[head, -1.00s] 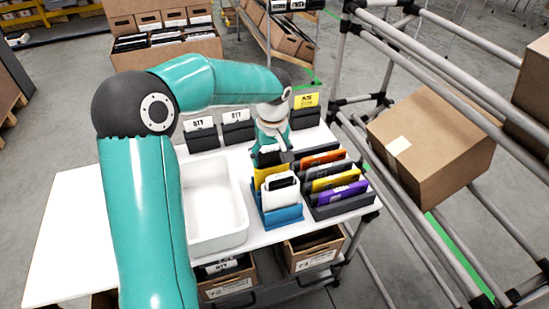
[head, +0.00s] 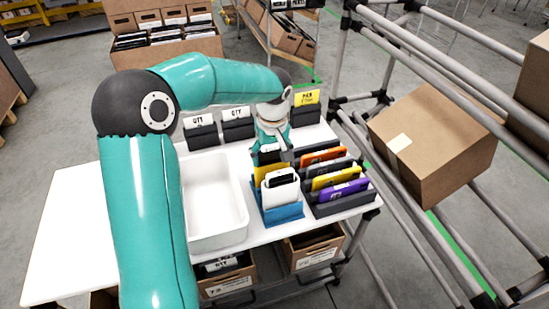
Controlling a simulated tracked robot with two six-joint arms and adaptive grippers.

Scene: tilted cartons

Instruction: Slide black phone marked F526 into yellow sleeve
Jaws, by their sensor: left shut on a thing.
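My left gripper (head: 273,154) reaches down at the back of a blue stand (head: 284,216) on the white table. It is shut on a dark thing, seemingly the black phone, that is mostly hidden; I cannot read the F526 mark. A yellow sleeve (head: 262,174) stands in the blue stand just below and in front of the fingers. I cannot tell whether the held thing is inside it. A white sleeve with a black item (head: 280,180) stands in front of it. Another yellow sleeve (head: 345,176) is in the dark rack, between orange and purple ones. My right gripper is not in view.
The dark rack (head: 345,205) stands close right of the blue stand. A white tray (head: 217,237) lies to the left. Dark holders with QTY cards (head: 237,124) and a yellow-card holder (head: 306,106) line the back. A pipe frame with a tilted carton (head: 432,145) is at right.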

